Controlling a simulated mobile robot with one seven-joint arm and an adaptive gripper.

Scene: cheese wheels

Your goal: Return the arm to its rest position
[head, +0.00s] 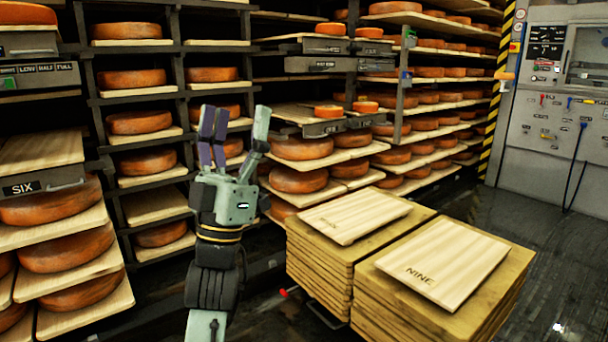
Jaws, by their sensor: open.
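My gripper (234,142) is raised in the middle left of the head view, pointing up with its fingers spread apart. It is open and nothing shows between the fingers. My arm (213,285) rises from the bottom edge to it, nearly upright. Behind the gripper stand shelves of orange cheese wheels (138,122); the gripper hides part of them. I cannot tell how far the fingers are from the shelves.
Two stacks of boards (330,273) stand right of my arm; a pale board marked NINE (447,262) tops the nearer one. A grey control panel (550,110) stands at right. Dark floor (560,270) shows clear at right.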

